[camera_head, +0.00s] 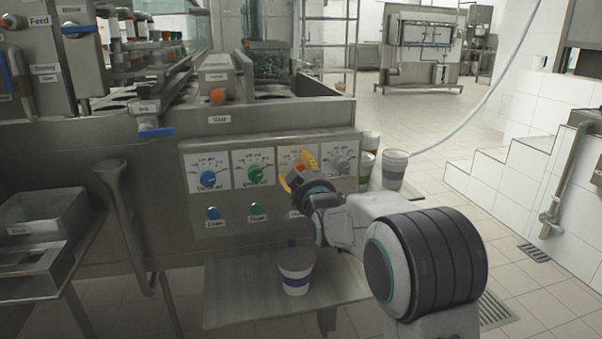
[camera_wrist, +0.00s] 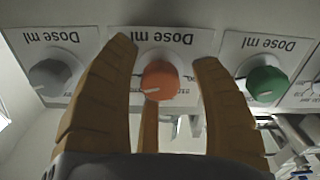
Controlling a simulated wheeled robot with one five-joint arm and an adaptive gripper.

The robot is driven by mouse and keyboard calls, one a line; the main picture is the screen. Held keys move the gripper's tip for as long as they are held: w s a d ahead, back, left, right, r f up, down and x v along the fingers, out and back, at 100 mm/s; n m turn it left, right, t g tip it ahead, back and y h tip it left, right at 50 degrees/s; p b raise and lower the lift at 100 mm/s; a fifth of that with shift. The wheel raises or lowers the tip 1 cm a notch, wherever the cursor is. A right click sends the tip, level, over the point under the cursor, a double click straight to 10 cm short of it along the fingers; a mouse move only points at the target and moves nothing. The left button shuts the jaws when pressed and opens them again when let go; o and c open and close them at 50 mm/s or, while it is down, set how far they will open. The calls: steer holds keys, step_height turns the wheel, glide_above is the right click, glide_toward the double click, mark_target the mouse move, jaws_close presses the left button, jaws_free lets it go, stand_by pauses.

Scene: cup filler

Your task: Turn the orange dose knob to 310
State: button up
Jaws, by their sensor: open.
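The orange dose knob (camera_wrist: 160,79) sits on a white dial plate marked "Dose ml" in the wrist view, which shows the panel upside down. Its white pointer mark is on the lower left side in that view. My gripper (camera_wrist: 165,70) is open, with its yellow fingers on both sides of the knob and apart from it. In the head view my gripper (camera_head: 291,178) is in front of the panel, and the orange knob (camera_head: 299,169) is mostly hidden behind it. The number that the pointer marks is too small to read.
A green knob (camera_wrist: 265,84) and a grey knob (camera_wrist: 50,77) flank the orange one. A blue knob (camera_head: 208,178) is at the panel's left. A cup (camera_head: 295,270) stands on the shelf (camera_head: 235,290) below. More cups (camera_head: 394,168) stand right of the panel.

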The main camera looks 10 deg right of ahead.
stand_by(0.3)
jaws_close()
stand_by(0.5)
